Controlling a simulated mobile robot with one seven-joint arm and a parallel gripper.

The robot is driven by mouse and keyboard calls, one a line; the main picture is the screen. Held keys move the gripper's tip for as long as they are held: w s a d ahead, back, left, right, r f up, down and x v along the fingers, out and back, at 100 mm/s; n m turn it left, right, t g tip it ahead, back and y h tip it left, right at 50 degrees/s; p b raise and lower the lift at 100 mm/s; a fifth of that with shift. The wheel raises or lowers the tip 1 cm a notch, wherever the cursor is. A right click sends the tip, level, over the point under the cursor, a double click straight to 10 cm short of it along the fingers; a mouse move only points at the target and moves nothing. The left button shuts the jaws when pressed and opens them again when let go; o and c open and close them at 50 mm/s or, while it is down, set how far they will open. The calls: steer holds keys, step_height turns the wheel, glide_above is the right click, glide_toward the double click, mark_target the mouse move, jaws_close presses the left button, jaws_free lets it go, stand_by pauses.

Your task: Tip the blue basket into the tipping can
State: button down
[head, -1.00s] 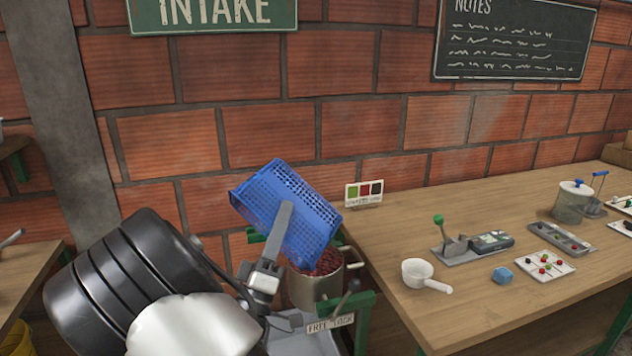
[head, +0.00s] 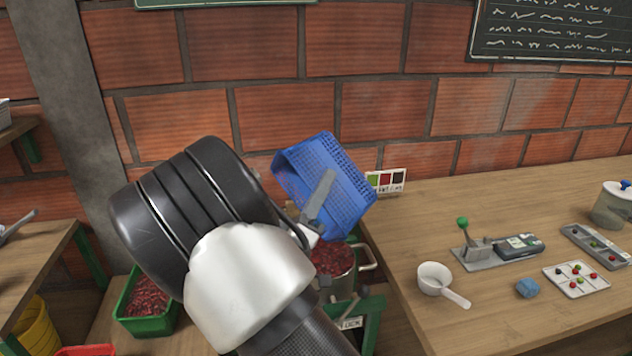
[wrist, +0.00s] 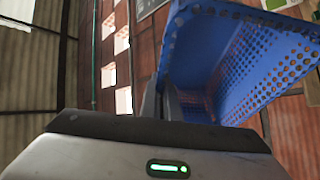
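The blue basket (head: 345,190) is tilted in the air above the tipping can (head: 343,285) in the head view. The can is a metal pot with side handles and holds dark red cherries. My gripper (head: 318,203) is shut on the basket's near side. The basket also fills the right of the wrist view (wrist: 235,60), where its perforated walls and part of its inside show no cherries. The rest of its inside is hidden. The gripper's fingers (wrist: 165,105) meet the basket wall at its lower left edge.
A green crate of red cherries (head: 150,302) stands low at left, near a yellow bucket (head: 35,325). The wooden table (head: 430,220) at right carries a white scoop (head: 437,282), a lever device (head: 480,252), a blue lump (head: 527,288) and a sample tray (head: 577,278). The brick wall is close behind.

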mark_target(354, 166)
steer(key=w+d+r+g+p, duration=0.1)
steer(key=w+d+r+m+g+p, duration=0.1)
steer(key=p, duration=0.1)
steer(key=shift+d, duration=0.3)
steer(key=w+d+g+y+p, duration=0.1)
steer(key=d+p, duration=0.1)
steer(key=w+d+m+g+p, duration=0.1)
steer(key=w+d+g+p, duration=0.1)
steer(key=shift+r+m+y+p, duration=0.15)
steer(key=shift+m+y+p, duration=0.15)
steer(key=shift+y, duration=0.1)
steer(key=w+d+m+g+y+p, duration=0.2)
steer(key=w+d+g+y+p, duration=0.15)
steer(key=d+p, duration=0.2)
step_height(354, 166, down, 10)
steer(key=w+d+m+g+y+p, duration=0.1)
steer(key=w+d+g+y+p, duration=0.1)
steer(key=g+y+p, duration=0.4)
steer(key=shift+w+d+r+p, duration=0.25)
steer(key=shift+w+d+p, duration=0.15)
steer(key=shift+p, duration=0.25)
steer(key=shift+g, duration=0.25)
steer(key=shift+a, duration=0.1)
steer(key=shift+m+g+y, duration=0.3)
steer(key=shift+g+y, duration=0.1)
steer(key=shift+y, duration=0.05)
steer(key=shift+a+r, duration=0.1)
steer(key=shift+r, duration=2.2)
